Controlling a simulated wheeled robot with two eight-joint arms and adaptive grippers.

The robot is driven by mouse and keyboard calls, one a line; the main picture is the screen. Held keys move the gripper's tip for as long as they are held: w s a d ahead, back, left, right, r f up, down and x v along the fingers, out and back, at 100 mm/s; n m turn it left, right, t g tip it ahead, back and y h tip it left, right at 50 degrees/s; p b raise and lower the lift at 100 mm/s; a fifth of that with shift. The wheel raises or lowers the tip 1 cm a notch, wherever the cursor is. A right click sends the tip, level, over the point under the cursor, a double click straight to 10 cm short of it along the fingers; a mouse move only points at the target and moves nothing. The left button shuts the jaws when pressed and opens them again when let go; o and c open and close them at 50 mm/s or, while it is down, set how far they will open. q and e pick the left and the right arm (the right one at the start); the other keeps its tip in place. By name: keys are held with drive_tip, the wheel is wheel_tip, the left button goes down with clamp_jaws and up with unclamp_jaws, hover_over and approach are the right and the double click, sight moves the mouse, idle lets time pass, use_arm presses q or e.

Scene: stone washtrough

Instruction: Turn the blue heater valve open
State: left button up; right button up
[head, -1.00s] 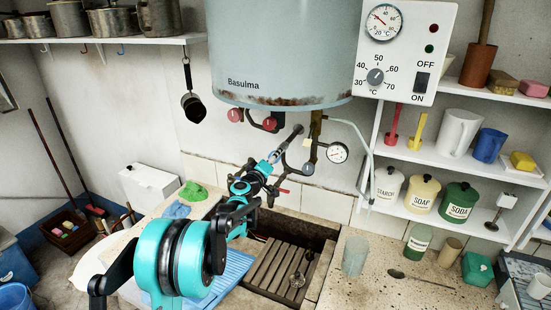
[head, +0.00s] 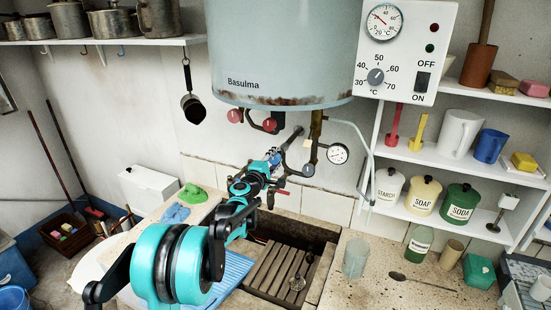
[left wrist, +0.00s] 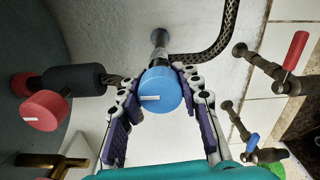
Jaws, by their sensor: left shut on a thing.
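The blue heater valve (left wrist: 160,91) is a round blue knob with a white line mark that lies level in the left wrist view. It sits on a short pipe stub in front of the wall. My left gripper (left wrist: 158,84) has one finger on each side of the knob and is shut on it. My right gripper is not in view.
A dial gauge (head: 338,154) and pipes stand close on the right. A red-handled tap (left wrist: 296,50) and a blue-handled tap (left wrist: 252,143) are on the wall. The stone trough (head: 320,262) lies below.

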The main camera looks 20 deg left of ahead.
use_arm(q)
drive_tip(key=shift+r, duration=0.1)
idle(0.4)
drive_tip(key=o, duration=1.2)
drive_tip(key=shift+d, duration=0.1)
drive_tip(key=shift+s, duration=0.5)
drive_tip(key=s, duration=1.1)
drive_tip(key=shift+a, duration=0.25)
